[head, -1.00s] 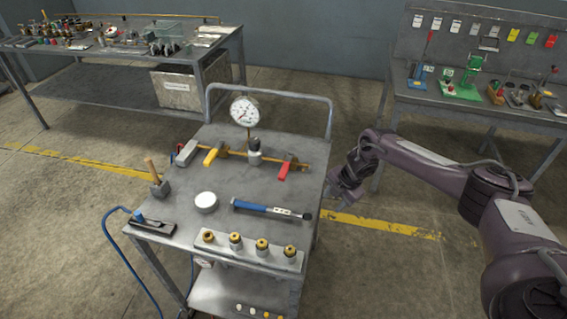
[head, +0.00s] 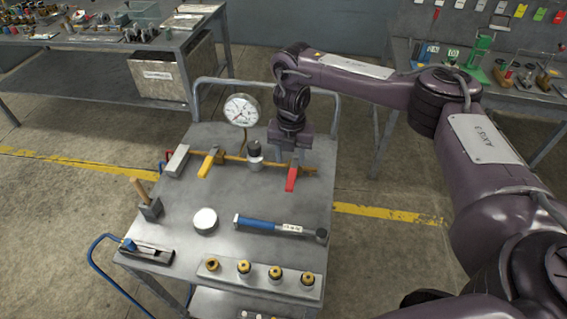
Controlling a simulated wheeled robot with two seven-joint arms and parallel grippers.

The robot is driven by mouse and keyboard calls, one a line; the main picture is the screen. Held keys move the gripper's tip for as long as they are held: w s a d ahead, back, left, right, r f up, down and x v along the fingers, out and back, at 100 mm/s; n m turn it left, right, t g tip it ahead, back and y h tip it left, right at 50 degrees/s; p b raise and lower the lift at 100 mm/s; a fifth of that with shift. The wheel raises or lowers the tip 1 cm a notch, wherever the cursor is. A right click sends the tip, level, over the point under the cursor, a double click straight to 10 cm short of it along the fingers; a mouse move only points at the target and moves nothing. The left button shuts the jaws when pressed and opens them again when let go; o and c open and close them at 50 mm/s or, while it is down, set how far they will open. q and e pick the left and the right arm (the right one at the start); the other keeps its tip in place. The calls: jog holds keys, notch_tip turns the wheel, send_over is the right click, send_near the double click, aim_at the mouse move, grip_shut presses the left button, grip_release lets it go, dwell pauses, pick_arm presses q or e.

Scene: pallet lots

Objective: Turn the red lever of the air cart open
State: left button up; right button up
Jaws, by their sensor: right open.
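The red lever (head: 291,180) sits on the right part of the brass pipe at the back of the grey air cart (head: 180,219). Its handle points toward the front of the cart. My right gripper (head: 291,158) is over the rear end of the lever, fingers pointing down, open. I cannot tell whether the fingers touch the lever. A yellow lever (head: 208,164) sits on the same pipe to the left. A pressure gauge (head: 241,110) stands behind the pipe. My left gripper is not in view.
Workbenches stand behind, left and right.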

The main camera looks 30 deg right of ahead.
aim_at(291, 178)
jog(key=f, duration=0.2)
jog(key=s+f+p, duration=0.1)
jog(key=f, duration=0.1)
jog(key=shift+s+f, duration=0.15)
jog(key=shift+f, duration=0.2)
jog(key=shift+w+f, duration=0.2)
jog(key=shift+f, duration=0.95)
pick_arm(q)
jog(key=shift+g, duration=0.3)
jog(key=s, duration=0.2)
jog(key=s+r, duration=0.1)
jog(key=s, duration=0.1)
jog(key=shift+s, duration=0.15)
pick_arm(e)
grip_shut()
